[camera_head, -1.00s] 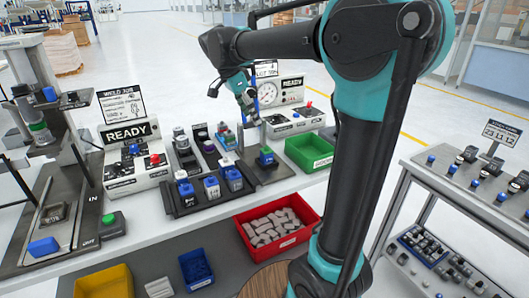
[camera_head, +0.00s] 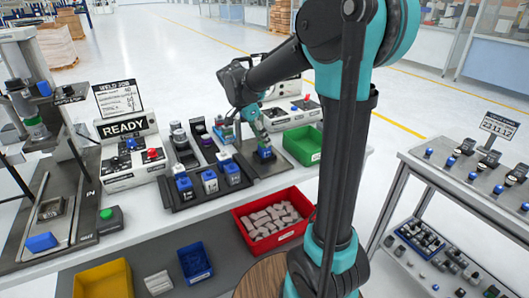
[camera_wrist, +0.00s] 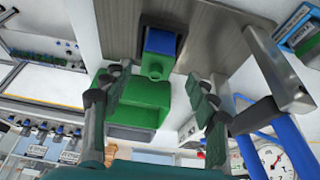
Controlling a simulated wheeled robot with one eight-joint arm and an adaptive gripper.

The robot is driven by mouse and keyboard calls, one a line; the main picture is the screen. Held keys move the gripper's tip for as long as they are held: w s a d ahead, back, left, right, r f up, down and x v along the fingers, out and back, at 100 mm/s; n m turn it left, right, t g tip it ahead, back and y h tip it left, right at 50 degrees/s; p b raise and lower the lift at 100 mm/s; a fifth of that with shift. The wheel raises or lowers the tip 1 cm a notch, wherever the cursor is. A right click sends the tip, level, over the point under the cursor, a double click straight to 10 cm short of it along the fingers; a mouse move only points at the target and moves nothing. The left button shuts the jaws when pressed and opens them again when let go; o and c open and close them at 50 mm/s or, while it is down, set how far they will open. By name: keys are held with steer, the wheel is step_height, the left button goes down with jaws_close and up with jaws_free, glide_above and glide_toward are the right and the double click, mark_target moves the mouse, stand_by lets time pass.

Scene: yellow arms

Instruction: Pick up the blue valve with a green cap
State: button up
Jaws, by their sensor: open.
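The blue valve (camera_head: 265,154) sits in a dark holder on the grey metal fixture plate (camera_head: 288,166). In the wrist view the valve's blue body (camera_wrist: 161,41) is at the top centre, with its green cap (camera_wrist: 155,67) toward my gripper. My gripper (camera_head: 260,138) is just above the valve in the head view and partly hides its cap. In the wrist view my gripper (camera_wrist: 163,95) has its two fingers spread wide with nothing between them. The valve lies ahead of the fingertips; contact cannot be seen.
A green bin (camera_head: 301,145) stands right of the fixture. A black tray (camera_head: 207,190) with several blue and white valves is to the left. A red bin (camera_head: 238,222) of grey parts is in front. A gauge panel (camera_wrist: 275,157) is close by.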

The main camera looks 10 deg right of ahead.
mark_target(265, 151)
steer(key=x, duration=0.4)
steer(key=shift+s+a+f, duration=0.1)
steer(key=shift+s+f, duration=0.05)
steer(key=shift+s, duration=0.2)
steer(key=shift+c, duration=0.2)
steer(key=c, duration=1.2)
